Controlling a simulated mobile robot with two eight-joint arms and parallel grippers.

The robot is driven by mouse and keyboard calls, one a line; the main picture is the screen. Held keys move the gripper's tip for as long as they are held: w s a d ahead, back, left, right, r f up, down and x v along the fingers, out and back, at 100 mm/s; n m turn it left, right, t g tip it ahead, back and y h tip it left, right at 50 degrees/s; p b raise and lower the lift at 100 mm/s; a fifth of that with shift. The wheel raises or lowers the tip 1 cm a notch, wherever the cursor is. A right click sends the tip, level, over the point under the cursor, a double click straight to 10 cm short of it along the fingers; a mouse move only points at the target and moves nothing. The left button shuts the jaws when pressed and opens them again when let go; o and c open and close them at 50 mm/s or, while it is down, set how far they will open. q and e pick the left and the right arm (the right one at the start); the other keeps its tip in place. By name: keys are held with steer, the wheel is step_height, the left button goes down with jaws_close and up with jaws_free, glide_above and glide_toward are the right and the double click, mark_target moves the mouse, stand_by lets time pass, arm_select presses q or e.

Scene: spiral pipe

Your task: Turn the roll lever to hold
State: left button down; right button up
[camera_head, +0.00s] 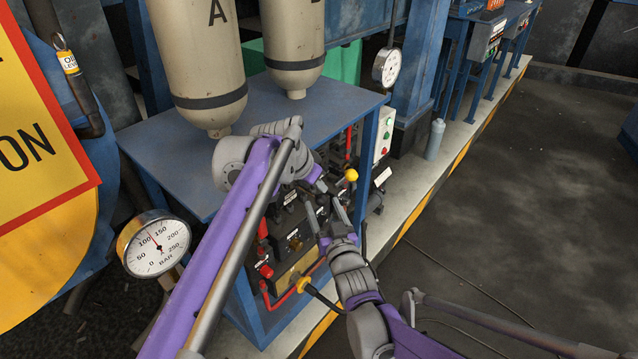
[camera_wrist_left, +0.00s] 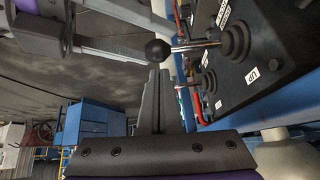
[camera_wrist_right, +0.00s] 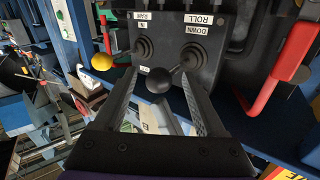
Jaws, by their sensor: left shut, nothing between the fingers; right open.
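The roll lever (camera_wrist_right: 158,80) has a black ball knob on a short metal rod from a rubber boot, under an upside-down "ROLL DOWN" label (camera_wrist_right: 198,22). In the right wrist view, the knob stands between the spread fingers of my right gripper (camera_wrist_right: 158,92), which is open; I cannot tell whether they touch it. My left gripper (camera_wrist_left: 158,75) is shut and empty. In the left wrist view, a black knob (camera_wrist_left: 157,50) lies just beyond its fingertips, with a rod leading right to a boot. In the head view, my right gripper (camera_head: 326,210) is at the control panel.
A yellow-knobbed lever (camera_wrist_right: 101,62) stands left of the roll lever; its knob also shows in the head view (camera_head: 351,175). A red handle (camera_wrist_right: 268,92) rises to the right. The blue bench (camera_head: 330,93) carries two tanks. Open floor (camera_head: 530,200) lies right.

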arm_select(q)
steer(key=shift+d, duration=0.1)
steer(key=shift+p, duration=0.7)
steer(key=shift+f, duration=0.1)
arm_select(e)
steer(key=s+d+f+g+h, duration=0.1)
steer(key=s+d+f+g, duration=0.2)
steer(key=s, duration=0.9)
steer(key=s+d+f+m+g+h, duration=0.1)
steer(key=s+d+f+g, duration=0.3)
steer(key=s+d, duration=0.4)
steer(key=s+d+f+m+g+h, duration=0.1)
steer(key=s+d+f+g+h, duration=0.2)
steer(key=s, duration=1.3)
steer(key=d+g, duration=0.2)
steer(key=g, duration=0.1)
steer(key=shift+s+d+f, duration=0.2)
steer(key=shift+s+f, duration=0.05)
steer(key=shift+f, duration=0.1)
